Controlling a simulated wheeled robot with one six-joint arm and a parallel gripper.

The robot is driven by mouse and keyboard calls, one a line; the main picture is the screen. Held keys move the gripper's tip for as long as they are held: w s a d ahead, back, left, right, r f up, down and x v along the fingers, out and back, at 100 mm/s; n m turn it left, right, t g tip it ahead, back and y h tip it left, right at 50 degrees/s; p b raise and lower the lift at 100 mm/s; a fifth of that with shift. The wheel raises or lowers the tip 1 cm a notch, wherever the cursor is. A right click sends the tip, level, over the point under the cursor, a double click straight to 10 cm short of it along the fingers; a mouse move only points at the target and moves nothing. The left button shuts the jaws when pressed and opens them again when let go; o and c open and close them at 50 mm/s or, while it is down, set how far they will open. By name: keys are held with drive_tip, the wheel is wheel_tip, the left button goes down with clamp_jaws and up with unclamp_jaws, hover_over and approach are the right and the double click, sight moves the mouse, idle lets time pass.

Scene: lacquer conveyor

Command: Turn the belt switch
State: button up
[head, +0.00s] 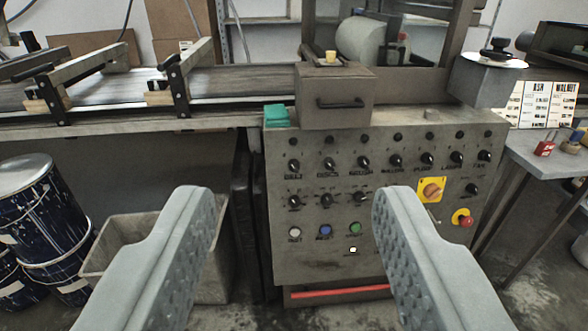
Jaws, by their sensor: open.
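The grey control panel (320,255) faces me below the conveyor. Its top row holds several black rotary knobs with small, blurred labels. The knob at the far left of that row is the belt switch (293,165); its label seems to read BELT, and its exact setting is too small to tell. My gripper (292,196) is open and empty, its two grey ridged fingers wide apart in front of the panel. The belt switch shows between the fingertips, slightly above them. The fingers appear to stand clear of the panel and touch no knob.
A yellow-backed orange rotary switch (431,190) and red button (466,221) sit on the panel's right. A drawer-like box (333,90) and green block (276,115) stand on top. A grey bin (120,235) and blue drums (30,215) stand left; a side table (560,158) stands right.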

drive_tip(key=w+d+f+n, duration=0.1)
drive_tip(key=w+f, duration=0.2)
drive_tip(key=w, duration=0.3)
drive_tip(key=w+d+f+n, duration=0.1)
drive_tip(key=w+f, duration=0.1)
drive_tip(key=w, duration=0.4)
drive_tip(key=n+y, duration=0.3)
drive_tip(key=n, duration=0.6)
approach(296, 171)
drive_tip(key=w, duration=0.3)
drive_tip(key=w+a, duration=0.1)
drive_tip(key=w, duration=0.5)
drive_tip(key=shift+w+a, duration=0.2)
drive_tip(key=shift+a, duration=0.15)
drive_tip(key=shift+c, duration=0.4)
drive_tip(key=c, duration=0.9)
drive_tip(key=shift+f+m, duration=0.1)
drive_tip(key=shift+m, duration=0.2)
